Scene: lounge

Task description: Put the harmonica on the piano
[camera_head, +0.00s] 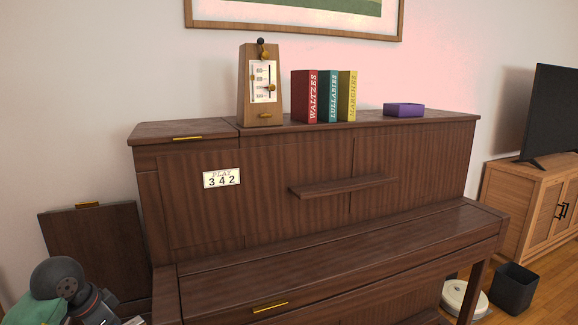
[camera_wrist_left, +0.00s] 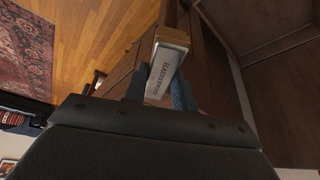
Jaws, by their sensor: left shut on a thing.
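The harmonica (camera_wrist_left: 164,70) is a silver bar with lettering on its face and a tan end; it shows in the left wrist view. My left gripper (camera_wrist_left: 158,92) is shut on it, with a blue-grey finger on each side. The brown upright piano (camera_head: 300,160) fills the middle of the head view, with a flat top, a small ledge and a closed lower lid. My left arm shows at the bottom left of the head view, but its gripper and the harmonica are out of that view. My right gripper is in neither view.
On the piano top stand a metronome (camera_head: 259,85), red (camera_head: 304,97), teal (camera_head: 328,97) and yellow (camera_head: 347,97) books, and a purple box (camera_head: 404,110). The top's left end is bare. A wooden cabinet (camera_head: 530,205) and dark bin (camera_head: 514,288) stand at the right.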

